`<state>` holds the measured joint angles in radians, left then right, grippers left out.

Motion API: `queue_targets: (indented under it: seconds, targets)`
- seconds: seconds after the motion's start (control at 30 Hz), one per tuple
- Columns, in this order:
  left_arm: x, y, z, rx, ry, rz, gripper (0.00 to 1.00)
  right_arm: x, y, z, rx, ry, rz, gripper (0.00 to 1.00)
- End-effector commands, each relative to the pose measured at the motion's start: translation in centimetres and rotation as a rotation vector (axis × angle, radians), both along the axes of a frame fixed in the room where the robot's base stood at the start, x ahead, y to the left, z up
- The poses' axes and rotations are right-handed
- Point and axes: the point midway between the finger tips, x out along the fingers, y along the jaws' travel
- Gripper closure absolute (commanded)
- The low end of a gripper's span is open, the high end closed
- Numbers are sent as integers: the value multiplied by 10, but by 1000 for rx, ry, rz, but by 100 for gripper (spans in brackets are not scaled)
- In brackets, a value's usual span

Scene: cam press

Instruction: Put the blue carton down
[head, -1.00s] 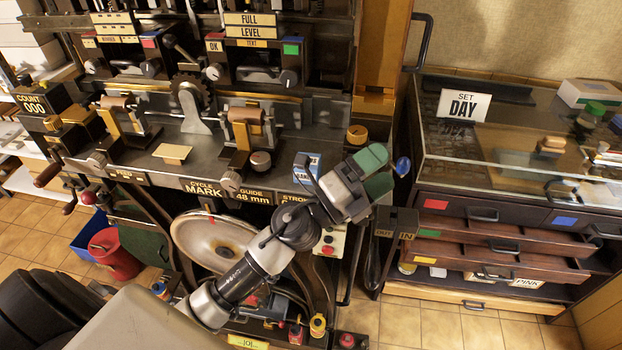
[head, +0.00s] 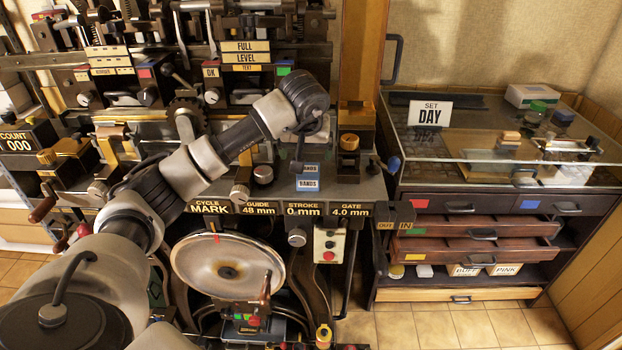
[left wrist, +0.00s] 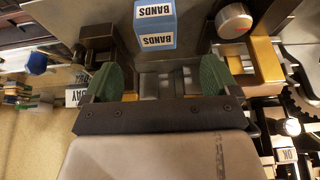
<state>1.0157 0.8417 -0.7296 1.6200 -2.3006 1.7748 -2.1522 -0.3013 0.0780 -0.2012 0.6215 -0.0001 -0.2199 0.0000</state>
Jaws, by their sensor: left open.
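The blue carton (head: 308,179), with white labels reading BANDS, stands on the dark press bed above the STROKE sign. It also shows at the top of the left wrist view (left wrist: 154,25). My left gripper (left wrist: 160,80) is open, its two green pads apart with nothing held between them. The carton lies beyond the pads and is not touched by them, as far as I see. In the head view my left wrist is just above and behind the carton, and its fingers are mostly hidden. My right gripper is not in view.
A round knob (head: 263,174) stands left of the carton, and a yellow-capped post (head: 349,142) stands behind right. A blue-tipped lever (head: 393,164) is further right. A glass-topped cabinet (head: 470,172) with a DAY card (head: 431,114) stands at the right. Drawers are partly open.

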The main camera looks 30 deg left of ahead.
Motion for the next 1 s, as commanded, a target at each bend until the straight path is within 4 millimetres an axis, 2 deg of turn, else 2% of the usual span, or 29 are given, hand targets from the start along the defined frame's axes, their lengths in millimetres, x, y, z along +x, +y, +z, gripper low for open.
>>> queue_targets:
  seconds: [0.13, 0.37, 0.53, 0.7, 0.97, 1.0]
  targets:
    - [8, 4, -23, -5, 4, 0, 11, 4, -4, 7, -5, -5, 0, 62]
    - [14, 6, -39, -7, 2, -1, 11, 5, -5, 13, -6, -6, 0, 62]
    - [23, 10, -61, -9, 5, 0, 11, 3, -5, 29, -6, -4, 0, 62]
    - [30, 14, -81, -8, 1, 0, 11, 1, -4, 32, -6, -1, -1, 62]
    - [31, 15, -85, -7, -2, -2, 11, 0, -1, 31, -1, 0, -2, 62]
    - [31, 15, -85, -7, -2, -2, 15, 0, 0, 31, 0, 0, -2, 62]
